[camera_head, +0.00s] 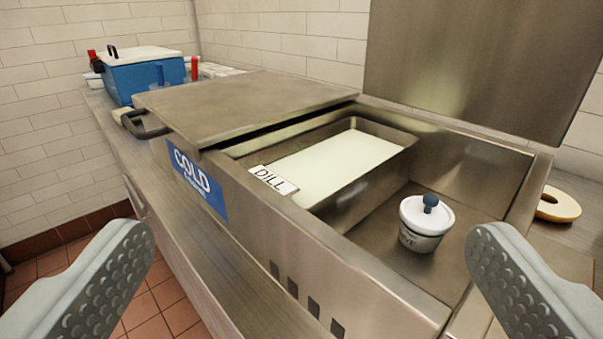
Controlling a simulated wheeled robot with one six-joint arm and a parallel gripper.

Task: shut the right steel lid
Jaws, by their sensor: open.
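The right steel lid (480,60) stands raised, close to upright, at the back right of the steel cold unit (300,235). Its top runs out of the picture, and I see no handle on it. The bay in front of it is uncovered, with a pale-filled pan marked DILL (345,152) and a white lidded tub (426,225) inside.
A blue cooler (145,75) with a white top stands on the counter at the far left, with red-capped bottles by it. A bagel (558,205) lies right of the unit. A tiled wall is behind; open floor (165,300) shows at lower left.

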